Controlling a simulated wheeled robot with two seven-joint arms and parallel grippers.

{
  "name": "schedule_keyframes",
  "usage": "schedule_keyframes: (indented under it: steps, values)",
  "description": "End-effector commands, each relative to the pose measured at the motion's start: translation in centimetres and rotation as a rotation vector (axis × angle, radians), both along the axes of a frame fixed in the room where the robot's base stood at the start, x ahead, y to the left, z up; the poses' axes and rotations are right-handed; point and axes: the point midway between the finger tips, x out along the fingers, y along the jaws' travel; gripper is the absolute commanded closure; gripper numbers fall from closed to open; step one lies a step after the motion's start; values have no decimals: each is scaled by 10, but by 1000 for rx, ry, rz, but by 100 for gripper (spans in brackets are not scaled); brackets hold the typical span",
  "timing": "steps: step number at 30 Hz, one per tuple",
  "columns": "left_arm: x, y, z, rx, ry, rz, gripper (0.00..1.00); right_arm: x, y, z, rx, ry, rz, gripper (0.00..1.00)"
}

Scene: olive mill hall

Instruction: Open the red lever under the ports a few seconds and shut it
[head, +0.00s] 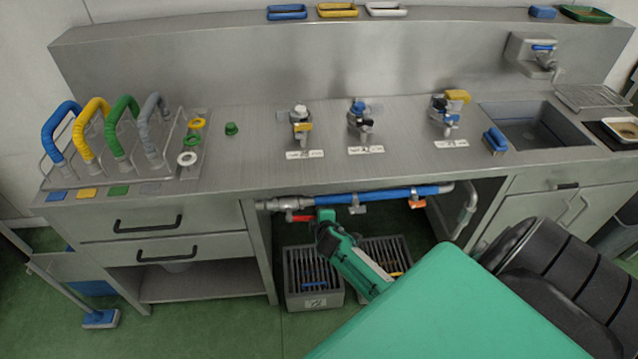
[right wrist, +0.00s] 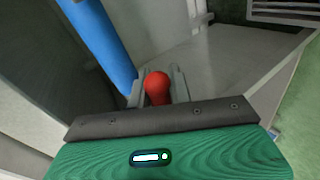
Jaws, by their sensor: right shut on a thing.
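The red lever (head: 300,218) shows under the counter, below the left end of the blue pipe (head: 390,195). In the right wrist view its rounded red end (right wrist: 157,87) sits between the two grey fingers of my right gripper (right wrist: 158,86). The right gripper is shut on it. In the head view my right gripper (head: 326,216) reaches under the counter beside the pipe, and its green body hides part of the lever. Three ports with small valves stand on the counter above: a white-topped one (head: 300,118), a blue one (head: 360,116) and a yellow-handled one (head: 450,110). My left gripper is not in view.
Grated drain boxes (head: 315,300) stand on the floor below the pipe. An orange lever (head: 418,204) hangs farther right on the pipe. Drawers (head: 165,222) flank the opening on the left, and a cabinet (head: 530,210) on the right. A hose rack (head: 110,150) stands on the counter.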

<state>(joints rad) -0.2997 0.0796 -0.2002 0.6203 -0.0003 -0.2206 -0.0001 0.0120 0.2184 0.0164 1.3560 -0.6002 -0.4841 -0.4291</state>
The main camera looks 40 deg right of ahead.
Motion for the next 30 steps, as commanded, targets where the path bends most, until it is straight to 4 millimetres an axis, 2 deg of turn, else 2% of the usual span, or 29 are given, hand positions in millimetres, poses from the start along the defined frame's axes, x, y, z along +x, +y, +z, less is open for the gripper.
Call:
schedule_keyframes:
  steps: [9,10,12,13,24,30]
  values:
    - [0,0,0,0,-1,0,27,-1,-1,-1,-2,2,-1,100]
    - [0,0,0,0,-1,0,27,-1,-1,-1,-1,2,-1,78]
    - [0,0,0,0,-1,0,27,-1,-1,-1,-1,2,-1,64]
    - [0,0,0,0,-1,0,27,-1,-1,0,-1,2,-1,62]
    - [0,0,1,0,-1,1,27,1,-1,3,-2,-3,0,62]
    - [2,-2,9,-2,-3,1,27,2,-3,11,-2,-3,1,62]
